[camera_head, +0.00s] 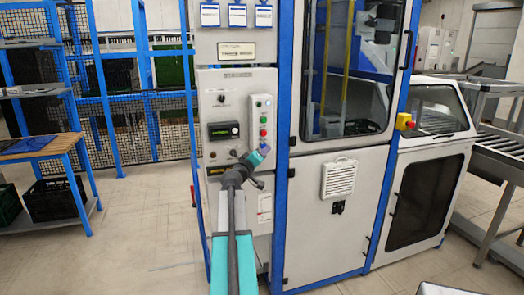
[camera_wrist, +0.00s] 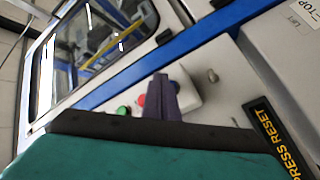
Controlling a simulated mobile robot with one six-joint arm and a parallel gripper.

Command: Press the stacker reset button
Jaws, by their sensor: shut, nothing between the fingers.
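A pale button box (camera_head: 262,116) is mounted on the grey control cabinet (camera_head: 222,85), with a column of small buttons including a green button (camera_head: 263,119) and a red button (camera_head: 263,133). My gripper (camera_head: 264,148) is shut and empty, in front of the lower end of this box. In the wrist view its dark fingers (camera_wrist: 162,94) overlap the box (camera_wrist: 184,92), beside a red button (camera_wrist: 141,100) and a green button (camera_wrist: 122,111).
A "PRESS RESET" label (camera_wrist: 278,140) and a small metal knob (camera_wrist: 211,76) are on the panel. A blue frame post (camera_head: 283,110) stands right of the cabinet. A yellow box with a red button (camera_head: 405,121) is farther right.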

